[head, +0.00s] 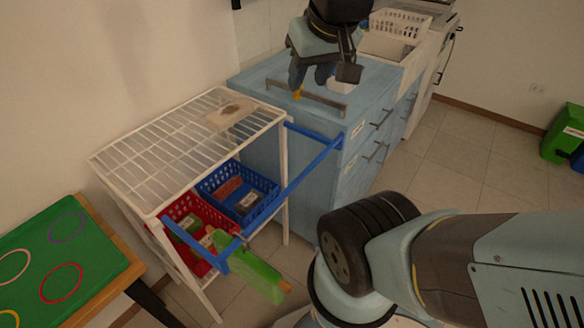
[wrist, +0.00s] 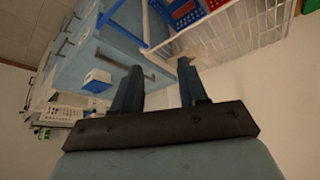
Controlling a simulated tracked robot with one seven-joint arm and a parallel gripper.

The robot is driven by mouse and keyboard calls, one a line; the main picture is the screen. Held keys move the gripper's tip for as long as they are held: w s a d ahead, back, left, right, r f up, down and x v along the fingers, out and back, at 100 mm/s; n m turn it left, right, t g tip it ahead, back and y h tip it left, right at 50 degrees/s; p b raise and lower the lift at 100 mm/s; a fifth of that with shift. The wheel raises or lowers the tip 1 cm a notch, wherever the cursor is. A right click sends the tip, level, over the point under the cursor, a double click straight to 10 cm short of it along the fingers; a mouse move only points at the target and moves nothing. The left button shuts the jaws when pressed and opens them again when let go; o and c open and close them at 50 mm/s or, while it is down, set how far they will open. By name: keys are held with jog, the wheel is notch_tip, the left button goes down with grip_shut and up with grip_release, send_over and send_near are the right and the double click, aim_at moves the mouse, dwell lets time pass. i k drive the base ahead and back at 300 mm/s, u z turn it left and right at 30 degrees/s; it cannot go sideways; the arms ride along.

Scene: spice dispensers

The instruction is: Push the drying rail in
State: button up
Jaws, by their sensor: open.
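In the wrist view a blue bar (wrist: 146,22), likely part of the rail, shows beyond the fingers. My gripper (head: 325,75) is above the cabinet top, apart from the rail. Its two fingers also show in the wrist view (wrist: 158,88), spread apart with nothing between them.
A white wire rack (head: 160,165) holds a red basket (head: 205,222) and a blue basket (head: 252,204). A brown bar (head: 322,104) and a small white box (head: 340,86) are on the cabinet top. A green board (head: 88,250) is at lower left.

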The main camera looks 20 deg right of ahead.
aim_at(219, 262)
jog(key=z, duration=1.05)
jog(key=k, duration=2.1)
jog(key=u, duration=0.75)
jog(key=i, duration=1)
